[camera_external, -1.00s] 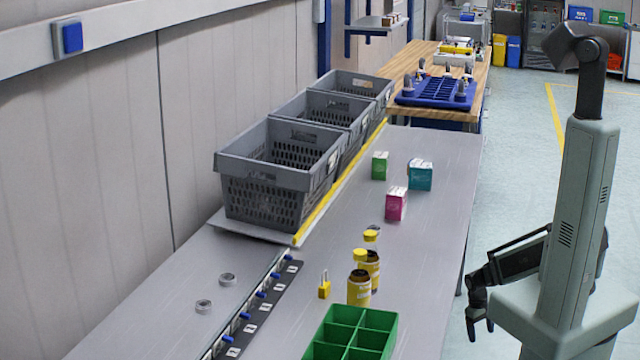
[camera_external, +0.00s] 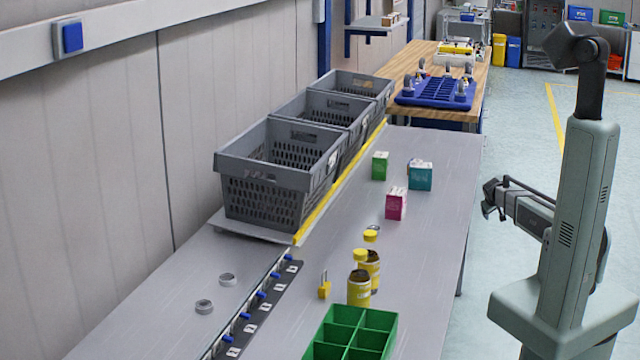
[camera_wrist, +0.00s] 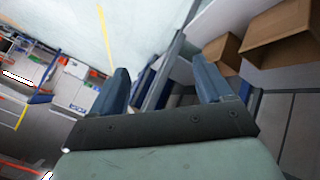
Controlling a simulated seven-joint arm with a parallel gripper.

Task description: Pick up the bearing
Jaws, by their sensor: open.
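Two small grey ring-shaped bearings lie flat on the left part of the grey table in the external view. One bearing (camera_external: 227,280) is slightly farther back, and the other bearing (camera_external: 204,306) is nearer the camera. My gripper (camera_external: 489,198) is beyond the table's right edge, over the floor side, well apart from both bearings. In the wrist view, my gripper (camera_wrist: 163,72) has its two blue-grey fingers spread apart with nothing between them. No bearing shows in the wrist view.
Grey baskets (camera_external: 262,172) stand behind the bearings. A strip with blue knobs (camera_external: 262,294), a yellow padlock (camera_external: 324,286), yellow-lidded jars (camera_external: 359,288), a green divided bin (camera_external: 315,350) and small boxes (camera_external: 396,204) lie between the bearings and my arm. Cardboard boxes (camera_wrist: 285,35) show in the wrist view.

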